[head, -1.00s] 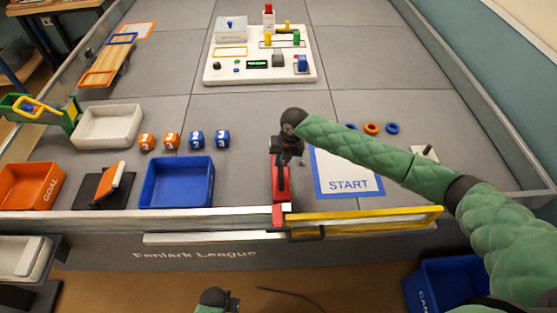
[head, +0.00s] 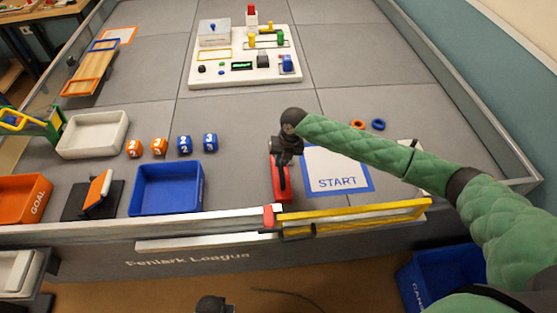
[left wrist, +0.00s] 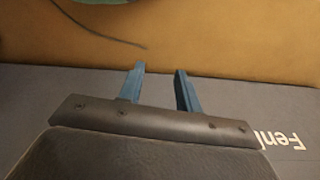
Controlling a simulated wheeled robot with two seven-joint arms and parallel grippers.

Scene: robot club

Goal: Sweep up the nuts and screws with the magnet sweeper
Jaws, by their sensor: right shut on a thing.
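The red magnet sweeper (head: 276,190) is low over the grey field mat, just left of the START sheet. My right gripper (head: 284,165) is shut on its upper part; the fingers are largely hidden by the dark wrist. I cannot tell whether the sweeper touches the mat. No nuts or screws can be made out now; any beneath the sweeper or behind my arm are hidden. In the left wrist view my left gripper (left wrist: 159,75) is open and empty, its two blue fingers apart, near the field's front side.
The START sheet (head: 338,183) lies right of the sweeper. A blue tray (head: 137,203) stands to its left, with numbered cubes (head: 184,145) behind. A yellow bar (head: 360,214) runs along the front wall. A white control board (head: 245,77) stands further back.

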